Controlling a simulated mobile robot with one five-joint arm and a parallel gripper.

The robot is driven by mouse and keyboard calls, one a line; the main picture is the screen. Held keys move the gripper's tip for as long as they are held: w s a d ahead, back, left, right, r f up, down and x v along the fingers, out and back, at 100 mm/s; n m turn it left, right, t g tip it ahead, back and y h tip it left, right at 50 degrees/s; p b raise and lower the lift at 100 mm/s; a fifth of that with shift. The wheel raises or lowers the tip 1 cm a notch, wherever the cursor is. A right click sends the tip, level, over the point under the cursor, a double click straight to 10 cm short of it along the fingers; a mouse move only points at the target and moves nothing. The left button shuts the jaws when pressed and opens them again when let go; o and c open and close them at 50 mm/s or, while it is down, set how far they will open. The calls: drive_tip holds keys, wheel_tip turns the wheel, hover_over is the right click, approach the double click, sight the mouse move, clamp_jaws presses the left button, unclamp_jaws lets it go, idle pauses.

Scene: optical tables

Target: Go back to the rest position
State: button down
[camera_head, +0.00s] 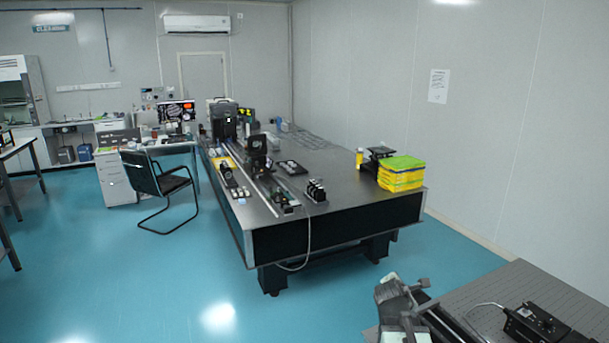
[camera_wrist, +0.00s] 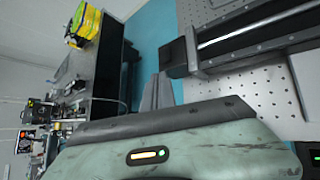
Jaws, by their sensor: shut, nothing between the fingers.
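My gripper (camera_wrist: 157,93) shows in the wrist view as two grey fingers close together, shut and empty. Its pale green, scuffed body fills the bottom of that view, with a small lit orange-and-white strip on it. The fingers point toward the gap between two optical tables, with blue floor beyond them. In the head view, part of my arm shows at the bottom, right of centre, in front of the near optical table (camera_head: 520,280). The fingers cannot be made out clearly there.
The near table's perforated top, also in the wrist view (camera_wrist: 262,85), carries a black rail device (camera_wrist: 250,35) close to my gripper. A black box (camera_head: 535,325) stands at lower right. A larger optical table (camera_head: 330,170) holds instruments and yellow-green crates (camera_head: 401,175). Blue floor (camera_head: 150,270) is open at left.

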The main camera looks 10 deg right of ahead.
drive_tip(key=s+a+f+m+g+y, duration=0.1)
drive_tip(key=a+f+m+y, duration=0.15)
drive_tip(key=a, duration=0.45)
drive_tip(key=s+a+f+m+g+y, duration=0.1)
drive_tip(key=s+a+f+m+g, duration=0.15)
drive_tip(key=a, duration=0.55)
drive_tip(key=s+a+f+m+g+y, duration=0.3)
drive_tip(key=s+a+f+m+g, duration=0.2)
drive_tip(key=s+a+m, duration=0.3)
drive_tip(key=s+m, duration=0.3)
drive_tip(key=m, duration=0.4)
drive_tip(key=shift+s+a+m, duration=0.2)
drive_tip(key=shift+a+m, duration=0.05)
drive_tip(key=shift+m, duration=0.05)
drive_tip(key=shift+y, duration=0.25)
